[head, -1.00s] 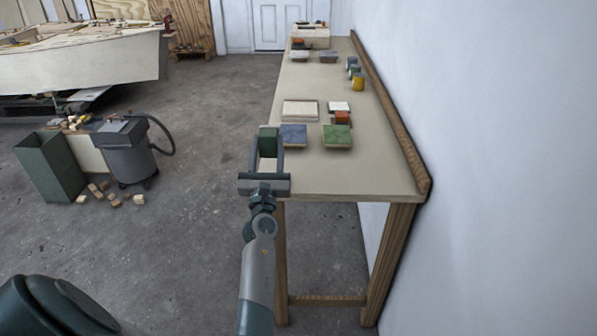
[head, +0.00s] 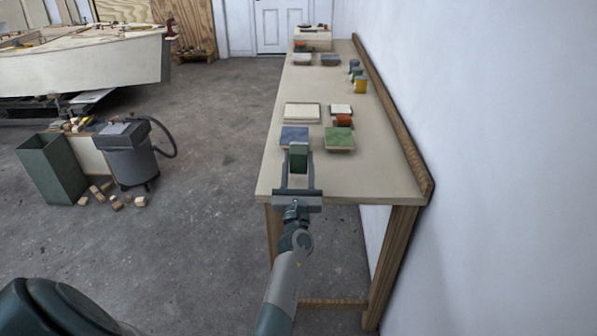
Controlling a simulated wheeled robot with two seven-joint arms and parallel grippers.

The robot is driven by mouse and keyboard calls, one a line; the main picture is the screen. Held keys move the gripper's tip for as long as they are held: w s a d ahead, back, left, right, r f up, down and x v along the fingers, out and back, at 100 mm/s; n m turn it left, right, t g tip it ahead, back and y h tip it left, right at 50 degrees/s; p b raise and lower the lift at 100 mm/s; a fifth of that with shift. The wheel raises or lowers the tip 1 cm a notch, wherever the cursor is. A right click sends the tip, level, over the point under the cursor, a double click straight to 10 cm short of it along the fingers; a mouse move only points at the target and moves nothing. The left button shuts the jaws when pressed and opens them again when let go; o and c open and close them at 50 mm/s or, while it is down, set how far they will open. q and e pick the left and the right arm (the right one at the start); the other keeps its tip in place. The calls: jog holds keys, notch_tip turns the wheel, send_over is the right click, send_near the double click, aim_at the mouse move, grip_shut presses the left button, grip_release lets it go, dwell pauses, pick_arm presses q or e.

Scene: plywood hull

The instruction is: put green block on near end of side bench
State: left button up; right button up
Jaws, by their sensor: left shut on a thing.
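My left gripper (head: 298,168) is shut on the green block (head: 299,157), a dark green upright piece between its fingertips. It holds the block over the near part of the side bench (head: 343,184), a long pale-topped bench along the right wall. I cannot tell whether the block touches the bench top. The block partly covers the near edge of a blue-topped square block (head: 294,135). A green-topped square block (head: 339,138) lies just right of the held block. My right gripper is not in view.
A cream panel (head: 302,112) and an orange-red block (head: 343,120) lie behind. A yellow cup-like item (head: 361,86) stands farther back. The bench's near right corner is clear. A green bin (head: 52,168) and a grey vacuum (head: 129,152) stand on the floor left.

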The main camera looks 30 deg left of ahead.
aim_at(298, 172)
pick_arm(q)
notch_tip(298, 172, down, 3)
jog(key=shift+f, duration=0.15)
jog(key=o, duration=0.9)
jog(key=shift+f, duration=0.1)
